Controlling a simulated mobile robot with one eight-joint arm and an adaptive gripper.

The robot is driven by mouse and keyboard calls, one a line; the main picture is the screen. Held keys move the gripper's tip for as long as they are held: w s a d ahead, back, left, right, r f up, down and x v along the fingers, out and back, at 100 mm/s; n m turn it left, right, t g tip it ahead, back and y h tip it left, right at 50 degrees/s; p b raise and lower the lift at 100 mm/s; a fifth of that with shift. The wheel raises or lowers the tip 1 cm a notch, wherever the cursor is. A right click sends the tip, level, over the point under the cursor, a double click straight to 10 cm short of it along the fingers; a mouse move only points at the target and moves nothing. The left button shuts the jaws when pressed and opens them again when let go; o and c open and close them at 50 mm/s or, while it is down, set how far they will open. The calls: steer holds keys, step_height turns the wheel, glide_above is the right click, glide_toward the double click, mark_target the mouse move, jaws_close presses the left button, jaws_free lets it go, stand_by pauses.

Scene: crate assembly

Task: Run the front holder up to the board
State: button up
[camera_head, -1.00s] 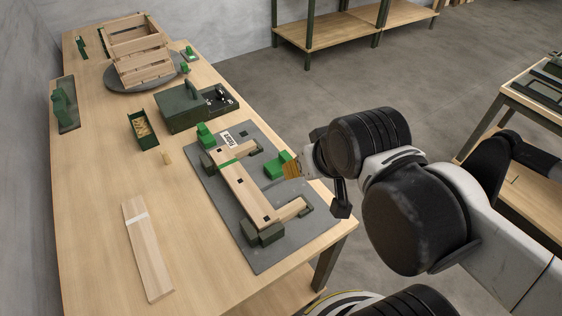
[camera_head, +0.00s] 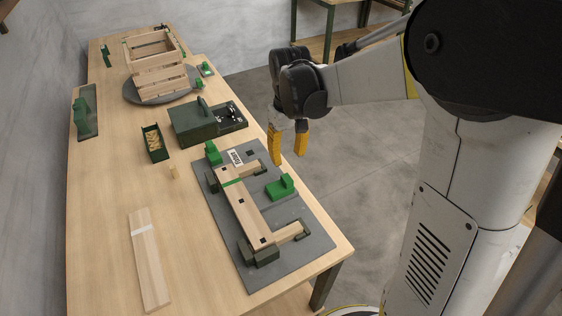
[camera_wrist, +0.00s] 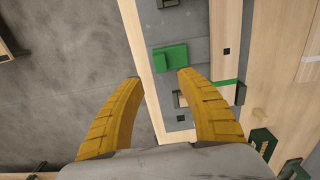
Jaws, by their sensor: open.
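A green holder (camera_head: 281,187) stands on the grey plate (camera_head: 290,215), on the right side of the wooden board (camera_head: 245,212). A strip of bare plate separates the holder from the board. In the wrist view the same green holder (camera_wrist: 170,58) lies beyond my fingertips, and the board (camera_wrist: 227,40) is to its right. The board has dark square marks and a green stripe and lies against dark blocks. My gripper (camera_head: 288,160) has yellow-orange fingers, open and empty, raised above the plate's far right edge. In the wrist view my gripper (camera_wrist: 162,80) shows both fingers spread.
Another green block (camera_head: 212,153) stands at the plate's far end. A dark green box (camera_head: 195,122), a small bin of wooden pieces (camera_head: 153,142) and a loose plank (camera_head: 149,260) are on the table. A slatted crate (camera_head: 155,55) sits on a round turntable at the back.

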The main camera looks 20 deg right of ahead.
mark_target(287, 178)
step_height(287, 178, down, 10)
steer(key=b, duration=0.3)
steer(key=shift+f, duration=0.1)
jaws_close()
